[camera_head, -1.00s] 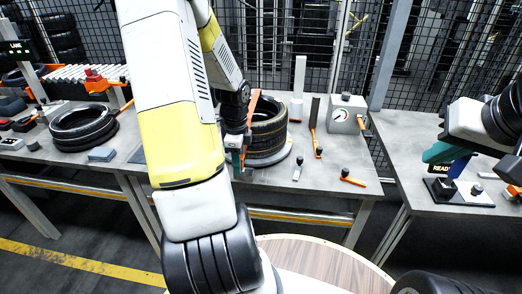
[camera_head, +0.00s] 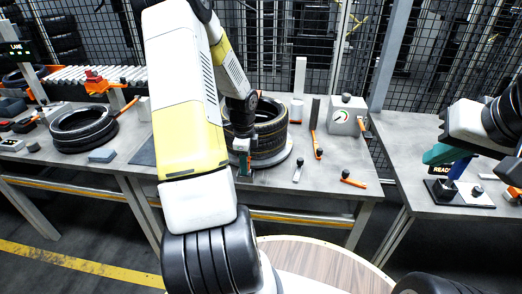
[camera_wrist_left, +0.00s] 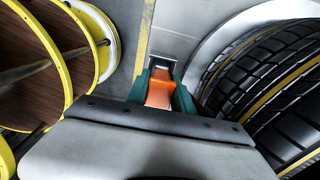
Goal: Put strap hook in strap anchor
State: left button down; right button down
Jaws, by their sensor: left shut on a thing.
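The strap hook (camera_wrist_left: 159,94) is an orange piece between the teal fingers of my left gripper (camera_wrist_left: 161,88) in the left wrist view. A small metal bracket with a dark slot, which looks like the strap anchor (camera_wrist_left: 161,62), lies just beyond the fingertips. I cannot tell whether the hook touches it. My right gripper (camera_head: 446,154) is at the right, above the right table; its jaw opening is unclear.
A tyre (camera_head: 82,132) lies on the table at left beside a grey block (camera_head: 102,156). A round wooden top (camera_head: 325,266) is in front. Mesh fencing is behind.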

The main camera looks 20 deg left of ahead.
pick_arm(q)
jog(key=c, duration=1.1)
grip_release()
notch_tip(320, 180, up, 11)
jog(key=shift+f, duration=0.1)
jog(key=shift+d+r, duration=0.1)
jog(key=shift+r, duration=0.65)
jog(key=s+d+r+n+t, duration=0.2)
jog(key=s+d+r+n, duration=0.1)
jog(key=d+r, duration=0.25)
jog(key=s+d+r+n+t, duration=0.1)
jog(key=s+d+r+n, duration=0.3)
jog(key=r, duration=0.3)
jog(key=s+d+r+n+t+h, duration=0.1)
jog(key=s+d+r+n, duration=0.1)
jog(key=s, duration=0.3)
jog(key=s+d+r+n+t+h, duration=0.1)
jog(key=s+d+r+n+t, duration=0.1)
jog(key=s+d+n, duration=0.3)
jog(key=shift+s+r+n, duration=0.3)
jog(key=shift+s+r, duration=0.15)
jog(key=shift+r, duration=0.3)
